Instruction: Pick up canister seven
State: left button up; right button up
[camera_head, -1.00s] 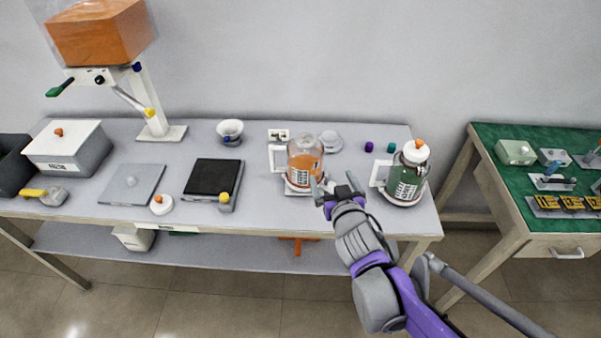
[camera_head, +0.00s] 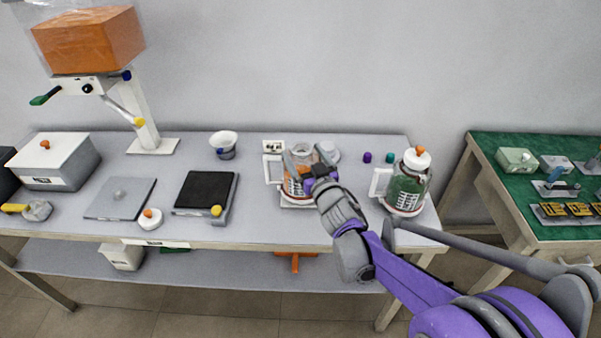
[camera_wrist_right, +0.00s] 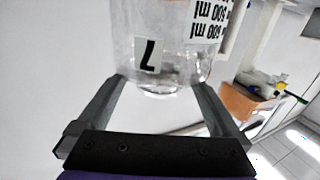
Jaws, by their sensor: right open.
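A clear canister with orange contents (camera_head: 294,187) and a white handle stands on a white base at the middle right of the table. In the right wrist view a clear canister (camera_wrist_right: 165,30) bears a label that reads 7, with ml marks beside it. My right gripper (camera_head: 305,158) is open at this canister, its fingers reaching to either side of it and partly hiding it. In the wrist view the open fingers (camera_wrist_right: 160,85) frame the canister's near end, with nothing clamped. My left gripper is not in view.
A green-filled canister (camera_head: 407,190) with a white cap stands to the right. Small purple and teal caps (camera_head: 367,157) lie behind. A black-topped scale (camera_head: 206,190) and white cup (camera_head: 223,143) stand left. A green-topped table (camera_head: 490,155) is at right.

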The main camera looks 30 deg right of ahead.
jog(key=shift+w+d, duration=0.1)
jog(key=shift+w, duration=0.9)
jog(key=shift+c, duration=0.3)
grip_shut()
